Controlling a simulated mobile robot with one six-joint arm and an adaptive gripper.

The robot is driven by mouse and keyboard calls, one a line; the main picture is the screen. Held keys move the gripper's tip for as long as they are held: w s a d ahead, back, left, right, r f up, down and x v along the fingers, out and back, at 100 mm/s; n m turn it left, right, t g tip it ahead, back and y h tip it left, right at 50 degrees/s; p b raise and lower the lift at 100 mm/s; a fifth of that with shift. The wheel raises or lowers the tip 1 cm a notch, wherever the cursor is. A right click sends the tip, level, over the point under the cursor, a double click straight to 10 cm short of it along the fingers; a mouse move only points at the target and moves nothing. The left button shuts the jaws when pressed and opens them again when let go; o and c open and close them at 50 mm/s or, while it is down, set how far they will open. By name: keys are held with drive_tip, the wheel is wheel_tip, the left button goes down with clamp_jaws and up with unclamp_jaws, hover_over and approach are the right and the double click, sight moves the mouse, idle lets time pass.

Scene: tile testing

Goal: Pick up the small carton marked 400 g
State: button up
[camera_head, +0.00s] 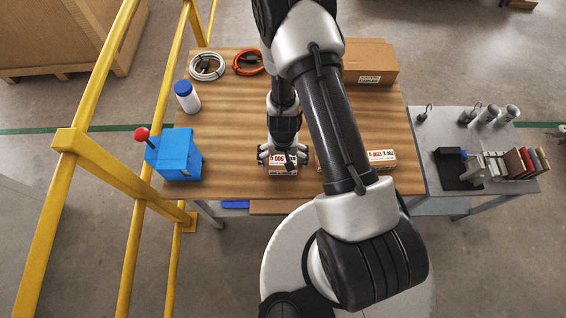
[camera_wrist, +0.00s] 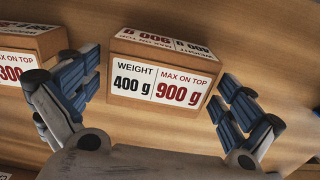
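The small carton marked 400 g (camera_wrist: 160,76) sits on the wooden table, its label reading "WEIGHT 400 g, MAX ON TOP 900 g" in the wrist view. In the head view the carton (camera_head: 283,169) shows below my gripper, partly covered by it. My gripper (camera_wrist: 150,96) is open, with one blue-padded finger to the left of the carton and one to the right. A gap shows between the carton and each finger, so it is not clamped.
Another carton (camera_wrist: 25,48) marked 300 stands close to the left in the wrist view, beside the left finger. On the wooden table (camera_head: 225,120) are a carton (camera_head: 381,159) at right, a blue box (camera_head: 176,155), a bottle (camera_head: 187,97), and a large box (camera_head: 370,62) behind.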

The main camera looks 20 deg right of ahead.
drive_tip(key=c, duration=1.2)
drive_tip(key=shift+r, duration=0.1)
